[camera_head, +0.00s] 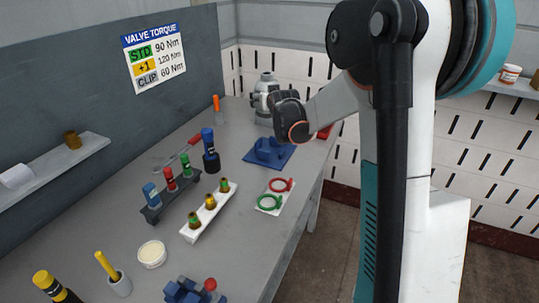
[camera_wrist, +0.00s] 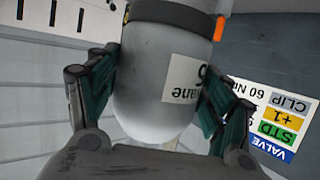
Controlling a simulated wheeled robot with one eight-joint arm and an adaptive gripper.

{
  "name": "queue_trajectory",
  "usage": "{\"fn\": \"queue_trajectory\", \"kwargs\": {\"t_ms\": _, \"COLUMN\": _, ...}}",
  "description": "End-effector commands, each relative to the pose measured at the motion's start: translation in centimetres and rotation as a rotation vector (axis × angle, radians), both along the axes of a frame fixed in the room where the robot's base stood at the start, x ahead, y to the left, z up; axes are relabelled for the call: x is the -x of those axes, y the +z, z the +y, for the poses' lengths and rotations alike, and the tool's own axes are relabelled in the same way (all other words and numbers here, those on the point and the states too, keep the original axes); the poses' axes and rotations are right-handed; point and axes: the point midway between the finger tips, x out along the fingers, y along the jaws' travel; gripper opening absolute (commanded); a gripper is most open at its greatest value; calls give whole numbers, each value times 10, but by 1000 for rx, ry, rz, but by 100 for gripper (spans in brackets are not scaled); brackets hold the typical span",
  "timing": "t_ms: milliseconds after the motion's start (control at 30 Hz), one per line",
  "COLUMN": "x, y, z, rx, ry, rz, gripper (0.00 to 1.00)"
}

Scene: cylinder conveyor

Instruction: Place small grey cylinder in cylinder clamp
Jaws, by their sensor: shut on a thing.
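The small grey cylinder (camera_wrist: 150,75) fills the middle of the wrist view, with a rounded end and a white label partly reading "ane". My gripper (camera_wrist: 163,85) is shut on it, a green-padded finger on each side. In the head view the cylinder (camera_head: 264,98) is at the far part of the table, partly hidden by my dark wrist; whether it touches the table I cannot tell. A blue cradle-like fixture on a blue plate (camera_head: 256,159), which looks like the cylinder clamp, lies nearer than the cylinder. Nothing is seen in it.
A white board (camera_head: 268,206) with red and green rings lies in front of the blue fixture. Bottle racks (camera_head: 205,218), a blue-topped bottle (camera_head: 209,150) and an orange-handled tool (camera_head: 216,103) stand to the left. The torque sign (camera_head: 155,55) hangs on the grey panel.

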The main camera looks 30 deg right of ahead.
Motion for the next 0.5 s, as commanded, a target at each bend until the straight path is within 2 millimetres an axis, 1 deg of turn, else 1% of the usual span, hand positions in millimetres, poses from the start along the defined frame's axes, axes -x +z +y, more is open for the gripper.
{"fn": "queue_trajectory", "kwargs": {"t_ms": 33, "x": -4, "y": 5, "z": -6, "rx": 2, "ry": -12, "rz": -2, "gripper": 16}}
{"fn": "queue_trajectory", "kwargs": {"t_ms": 100, "x": -8, "y": 9, "z": -12, "rx": 0, "ry": -26, "rz": -1, "gripper": 16}}
{"fn": "queue_trajectory", "kwargs": {"t_ms": 200, "x": -10, "y": 4, "z": -15, "rx": 0, "ry": -34, "rz": -1, "gripper": 16}}
{"fn": "queue_trajectory", "kwargs": {"t_ms": 267, "x": -11, "y": -5, "z": -16, "rx": -1, "ry": -35, "rz": -1, "gripper": 16}}
{"fn": "queue_trajectory", "kwargs": {"t_ms": 500, "x": -10, "y": -56, "z": -15, "rx": -1, "ry": -35, "rz": -1, "gripper": 16}}
